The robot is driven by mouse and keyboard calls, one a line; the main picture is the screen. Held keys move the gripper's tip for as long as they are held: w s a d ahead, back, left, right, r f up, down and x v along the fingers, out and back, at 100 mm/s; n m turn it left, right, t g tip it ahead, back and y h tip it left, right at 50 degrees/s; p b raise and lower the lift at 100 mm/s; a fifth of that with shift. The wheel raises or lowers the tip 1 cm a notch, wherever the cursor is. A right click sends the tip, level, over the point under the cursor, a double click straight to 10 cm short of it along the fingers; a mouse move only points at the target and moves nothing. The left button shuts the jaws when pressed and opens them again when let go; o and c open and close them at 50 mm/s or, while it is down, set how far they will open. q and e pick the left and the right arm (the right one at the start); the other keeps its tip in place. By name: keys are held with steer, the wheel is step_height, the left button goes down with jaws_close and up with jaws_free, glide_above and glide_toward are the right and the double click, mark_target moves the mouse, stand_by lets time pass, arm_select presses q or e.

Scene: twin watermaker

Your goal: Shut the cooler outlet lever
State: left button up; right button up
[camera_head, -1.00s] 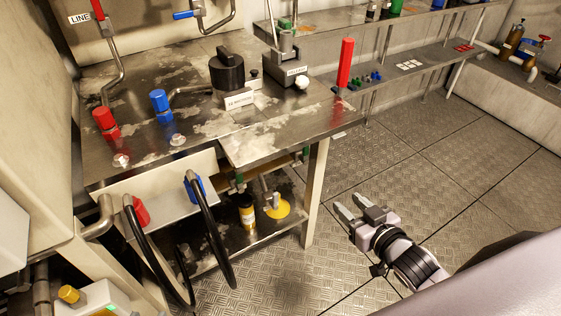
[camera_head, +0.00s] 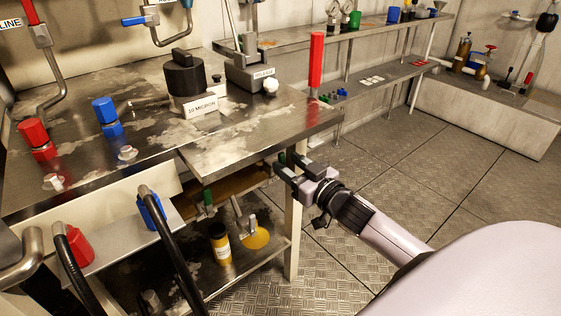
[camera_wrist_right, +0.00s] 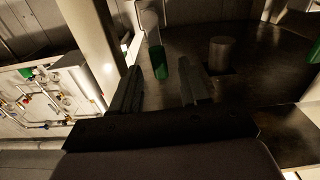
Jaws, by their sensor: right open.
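No readable label marks the cooler outlet lever, so I cannot tell for certain which lever it is. A green-gripped lever (camera_head: 208,199) hangs under the table's near edge in the head view. My right gripper (camera_head: 284,170) is open and empty, at the table's right edge, just below the top and by the table leg. In the right wrist view, a green grip (camera_wrist_right: 159,63) on a pale stem shows ahead of the gap between the open fingers (camera_wrist_right: 160,90), apart from them. Another green piece (camera_wrist_right: 314,53) is cut off at the right. My left gripper is out of view.
The metal table (camera_head: 245,150) carries a black-capped filter housing (camera_head: 184,76), red and blue fittings and a red upright handle (camera_head: 316,62). The lower shelf holds a yellow bottle (camera_head: 220,243). The table leg (camera_head: 293,238) stands close to my right gripper. Floor at right is clear.

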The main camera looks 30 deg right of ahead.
mark_target(283, 160)
steer(key=shift+w+a+b, duration=0.1)
steer(key=shift+w+b, duration=0.2)
steer(key=shift+w, duration=1.45)
jaws_close()
